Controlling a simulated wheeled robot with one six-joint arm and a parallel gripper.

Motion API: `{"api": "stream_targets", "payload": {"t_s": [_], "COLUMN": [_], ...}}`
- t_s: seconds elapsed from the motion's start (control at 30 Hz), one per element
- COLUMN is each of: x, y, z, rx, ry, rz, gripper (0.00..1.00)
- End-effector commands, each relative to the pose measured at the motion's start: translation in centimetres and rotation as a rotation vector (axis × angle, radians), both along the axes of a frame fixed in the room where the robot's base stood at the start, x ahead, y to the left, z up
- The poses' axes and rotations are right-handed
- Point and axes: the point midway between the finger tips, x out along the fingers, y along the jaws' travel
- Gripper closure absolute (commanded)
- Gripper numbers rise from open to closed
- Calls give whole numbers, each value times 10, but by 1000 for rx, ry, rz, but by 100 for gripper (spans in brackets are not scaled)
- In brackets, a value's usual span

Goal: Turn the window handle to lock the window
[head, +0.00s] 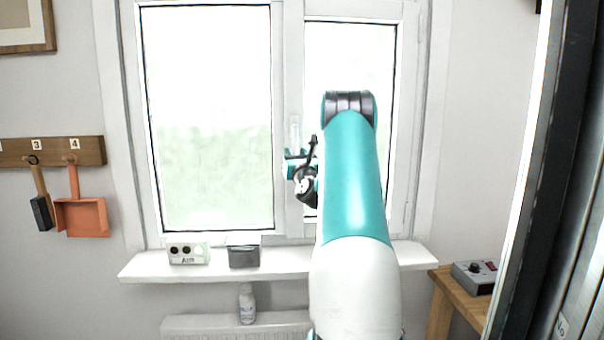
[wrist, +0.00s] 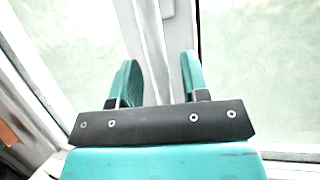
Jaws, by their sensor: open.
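The white two-pane window (head: 286,60) fills the middle of the head view. A pale upright shape on its central post, likely the window handle (head: 295,132), shows just above my gripper (head: 290,163); its lower part is hidden. In the wrist view my gripper (wrist: 158,65) is open, with its two teal fingers apart on either side of a pale upright bar on the window post (wrist: 178,30). I cannot tell whether that bar is the handle or part of the frame, or whether a finger touches it.
A white sill (head: 285,262) below the window carries a small light box (head: 188,254) and a dark grey box (head: 243,256). A spray-like bottle (head: 247,304) stands below, by the radiator. An orange dustpan (head: 82,215) hangs left. A dark edge (head: 530,170) stands close at right.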

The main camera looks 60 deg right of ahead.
Motion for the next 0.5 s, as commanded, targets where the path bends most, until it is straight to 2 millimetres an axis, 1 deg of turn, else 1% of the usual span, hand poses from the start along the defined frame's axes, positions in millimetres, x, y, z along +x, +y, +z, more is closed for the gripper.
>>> {"api": "stream_targets", "payload": {"t_s": [0.03, 0.1, 0.5], "x": [-5, -12, -63], "y": [4, 12, 70], "z": [-8, -15, -49], "rx": [1, 1, 1], "ry": [1, -2, -2], "rz": [-2, -2, -2], "gripper": [58, 58, 58]}}
